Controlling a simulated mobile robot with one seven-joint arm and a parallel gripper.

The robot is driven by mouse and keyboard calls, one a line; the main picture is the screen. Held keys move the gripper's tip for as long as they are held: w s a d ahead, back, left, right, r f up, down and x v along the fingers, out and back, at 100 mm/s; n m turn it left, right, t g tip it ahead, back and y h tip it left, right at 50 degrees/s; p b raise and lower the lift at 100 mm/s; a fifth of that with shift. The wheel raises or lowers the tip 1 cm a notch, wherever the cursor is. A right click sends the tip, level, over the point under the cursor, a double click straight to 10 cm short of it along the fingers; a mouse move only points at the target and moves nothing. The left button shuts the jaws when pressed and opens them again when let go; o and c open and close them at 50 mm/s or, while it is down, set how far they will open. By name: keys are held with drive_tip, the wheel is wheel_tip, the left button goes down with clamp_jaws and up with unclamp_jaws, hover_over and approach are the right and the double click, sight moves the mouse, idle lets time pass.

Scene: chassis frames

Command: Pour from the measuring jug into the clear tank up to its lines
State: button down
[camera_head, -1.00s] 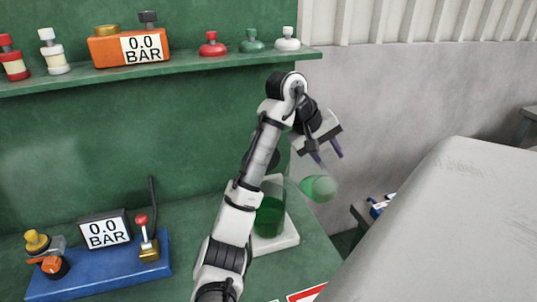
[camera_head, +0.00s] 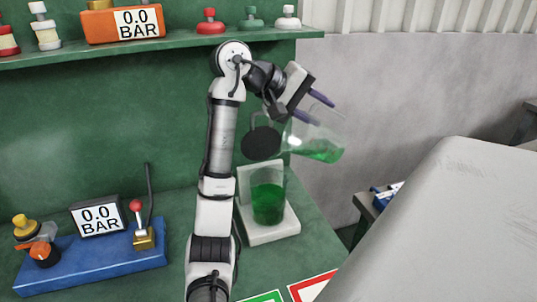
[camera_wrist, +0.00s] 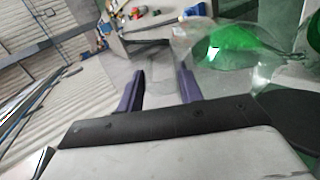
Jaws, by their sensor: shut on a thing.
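The measuring jug (camera_head: 320,150) is clear, with green liquid pooled in its lower right end. My gripper (camera_head: 316,108), with purple fingers, is shut on it and holds it tilted in the air, above and to the right of the tank. The clear tank (camera_head: 268,178) stands upright on a pale base (camera_head: 280,232), holding green liquid to well above half height. Its lines are too small to make out. No stream shows between jug and tank. In the wrist view the jug (camera_wrist: 215,50) shows beyond the right finger; the exact grip is unclear.
A black disc (camera_head: 262,143) hangs just left of the jug. A blue stand (camera_head: 100,262) with a 0.0 BAR gauge is at left. A green shelf (camera_head: 180,46) carries knobs and another gauge. A large grey surface (camera_head: 450,220) fills the right.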

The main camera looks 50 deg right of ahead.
sight(326, 135)
drive_tip(key=shift+w+a+r+h, duration=0.15)
drive_tip(key=shift+w+r+h, duration=0.05)
drive_tip(key=shift+h, duration=0.1)
drive_tip(key=shift+w+a+r+g, duration=0.15)
drive_tip(key=shift+a+r+g, duration=0.2)
drive_tip(key=shift+r, duration=0.1)
drive_tip(key=shift+r+h+p, duration=0.3)
drive_tip(key=shift+h+p, duration=0.05)
drive_tip(key=shift+h, duration=0.15)
drive_tip(key=d+f+y, duration=0.1)
drive_tip(key=s+d+f+t+y, duration=0.1)
drive_tip(key=f, duration=0.1)
drive_tip(key=shift+s+d+y+b, duration=0.1)
drive_tip(key=shift+s+y+b, duration=0.1)
drive_tip(key=shift+y+b, duration=0.15)
drive_tip(key=shift+t+y, duration=0.55)
drive_tip(key=shift+t, duration=0.1)
drive_tip(key=f, duration=0.3)
drive_tip(key=d+f, duration=0.1)
drive_tip(key=f, duration=0.1)
drive_tip(key=shift+s+f, duration=0.3)
drive_tip(key=shift+f, duration=0.05)
drive_tip(key=shift+s+r+p, duration=0.1)
drive_tip(key=shift+r+p, duration=0.25)
drive_tip(key=shift+p, duration=0.35)
drive_tip(key=shift+s+d+f+y+p, duration=0.1)
drive_tip(key=shift+s+d+y+p, duration=0.1)
drive_tip(key=shift+y+p, duration=0.2)
drive_tip(key=shift+f, duration=0.1)
drive_tip(key=shift+w, duration=0.1)
